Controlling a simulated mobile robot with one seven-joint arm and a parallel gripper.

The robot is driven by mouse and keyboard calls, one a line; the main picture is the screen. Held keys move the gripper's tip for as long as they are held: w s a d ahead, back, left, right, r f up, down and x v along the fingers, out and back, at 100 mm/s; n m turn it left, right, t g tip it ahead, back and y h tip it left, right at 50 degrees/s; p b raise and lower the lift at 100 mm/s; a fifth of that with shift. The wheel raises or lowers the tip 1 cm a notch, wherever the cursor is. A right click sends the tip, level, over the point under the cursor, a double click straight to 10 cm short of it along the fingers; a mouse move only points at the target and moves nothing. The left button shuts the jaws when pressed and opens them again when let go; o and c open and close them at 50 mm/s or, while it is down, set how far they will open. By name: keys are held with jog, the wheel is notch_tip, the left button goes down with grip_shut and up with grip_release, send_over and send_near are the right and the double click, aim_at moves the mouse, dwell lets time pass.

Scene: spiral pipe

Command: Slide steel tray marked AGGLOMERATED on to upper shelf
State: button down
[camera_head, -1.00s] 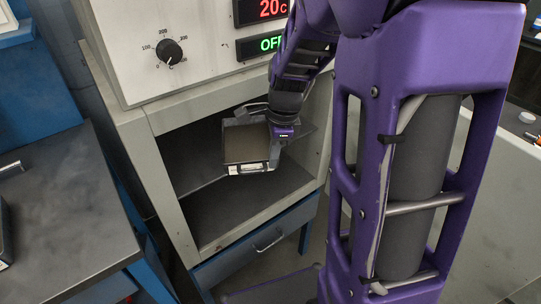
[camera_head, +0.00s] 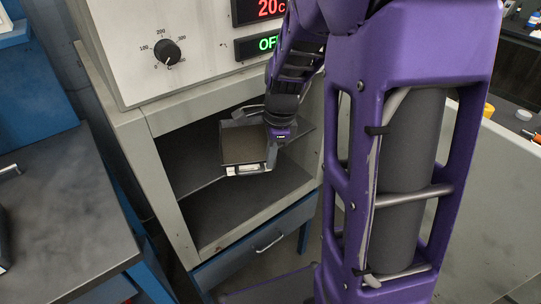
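The steel tray (camera_head: 244,147) is a small shallow tray with a dark brown filling and a pale label (camera_head: 243,170) on its front; the label text is too small to read. My gripper (camera_head: 272,150) is at the tray's right side and seems to hold it; the fingers are mostly hidden. The tray is in the opening of the grey cabinet, level with the upper shelf (camera_head: 203,182). I cannot tell whether it touches the shelf.
The cabinet's lower compartment floor (camera_head: 228,213) is bare. Above is a white control panel (camera_head: 175,22) with a dial (camera_head: 166,52) and displays. A blue drawer (camera_head: 255,240) is below. A dark-topped workbench (camera_head: 65,215) stands left.

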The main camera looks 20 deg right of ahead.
jog(key=c, duration=1)
grip_release()
jog(key=shift+f, duration=0.1)
